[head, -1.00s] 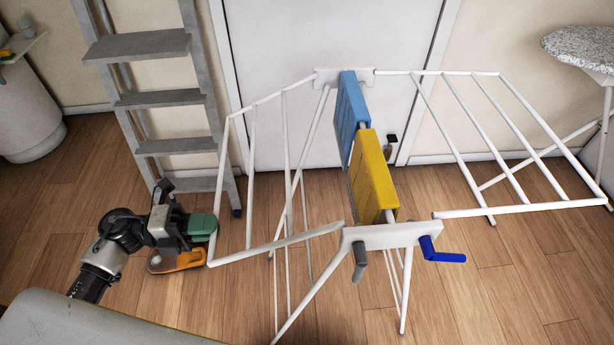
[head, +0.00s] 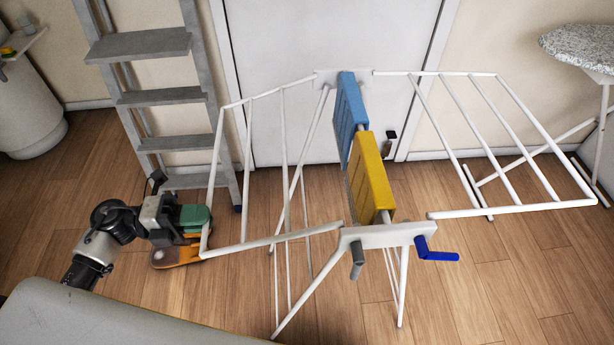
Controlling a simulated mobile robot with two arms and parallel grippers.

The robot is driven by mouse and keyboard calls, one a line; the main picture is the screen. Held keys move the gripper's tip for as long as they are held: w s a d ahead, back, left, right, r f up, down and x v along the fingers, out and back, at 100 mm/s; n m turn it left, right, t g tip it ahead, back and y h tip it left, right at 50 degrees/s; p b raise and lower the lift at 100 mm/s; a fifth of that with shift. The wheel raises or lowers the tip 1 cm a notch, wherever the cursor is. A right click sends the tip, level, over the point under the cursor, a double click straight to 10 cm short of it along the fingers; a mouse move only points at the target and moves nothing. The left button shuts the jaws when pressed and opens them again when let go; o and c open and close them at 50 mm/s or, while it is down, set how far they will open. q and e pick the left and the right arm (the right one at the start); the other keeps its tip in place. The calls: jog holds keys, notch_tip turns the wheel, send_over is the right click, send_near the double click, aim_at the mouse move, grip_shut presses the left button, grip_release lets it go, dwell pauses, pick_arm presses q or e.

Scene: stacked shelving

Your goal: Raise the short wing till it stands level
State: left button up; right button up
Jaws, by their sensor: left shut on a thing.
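A white drying rack stands on the floor, its near centre plate (head: 385,236) facing me. Its left wing (head: 270,242), the shorter one in view, slopes down and outward from the centre. Its right wing (head: 510,211) is spread out at the right and looks nearly level. My left gripper (head: 200,236), with green and orange fingers, is shut on the outer bar of the left wing near its front corner. My right gripper is not in view.
A blue cloth (head: 350,115) and a yellow cloth (head: 371,178) hang over the rack's middle. A blue lever (head: 436,254) and a grey lever (head: 357,262) are at the near plate. A grey stepladder (head: 160,97) stands behind the left wing; an ironing board (head: 580,45) is at the right.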

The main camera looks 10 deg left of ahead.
pick_arm(q)
jog(key=shift+s+a+r+p, duration=0.1)
jog(key=shift+a+r+p, duration=0.15)
jog(key=shift+r+p, duration=0.55)
jog(key=shift+a+r+p, duration=0.2)
jog(key=shift+r+p, duration=0.25)
jog(key=shift+r, duration=0.5)
jog(key=r+p, duration=0.3)
jog(key=shift+s+a+r, duration=0.1)
jog(key=shift+a+r, duration=0.1)
jog(key=shift+r, duration=0.1)
jog(key=o, duration=0.7)
jog(key=shift+c, duration=0.2)
jog(key=shift+a, duration=0.1)
jog(key=v, duration=0.7)
